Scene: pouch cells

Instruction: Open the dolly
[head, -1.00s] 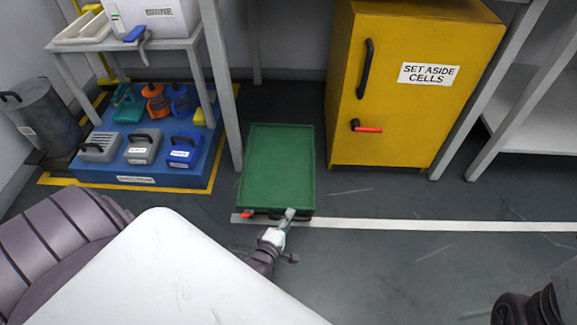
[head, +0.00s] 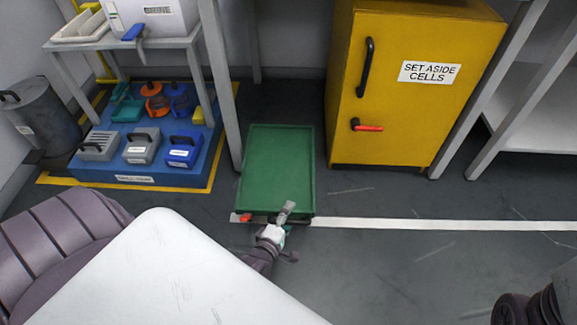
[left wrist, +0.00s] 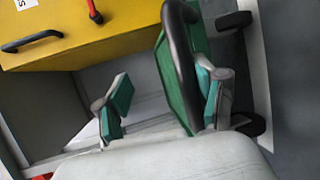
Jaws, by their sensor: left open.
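The dolly (head: 277,165) is a low, flat green tray with a raised rim, lying on the floor in the middle of the head view. A small red part (head: 246,217) shows at its near left corner. My left gripper (head: 286,213) is at the dolly's near edge, with its fingers apart. In the left wrist view a black bar handle (left wrist: 181,60) runs between the open green-padded fingers (left wrist: 165,98), nearer the right one. The green dolly surface (left wrist: 176,90) shows behind the handle. Whether a finger touches the handle I cannot tell. My right gripper does not show.
A yellow cabinet (head: 400,100) labelled "SET ASIDE CELLS" stands right of the dolly. At left are a grey table (head: 190,43) and a blue platform (head: 140,172) with tools. A white line (head: 440,224) crosses the floor.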

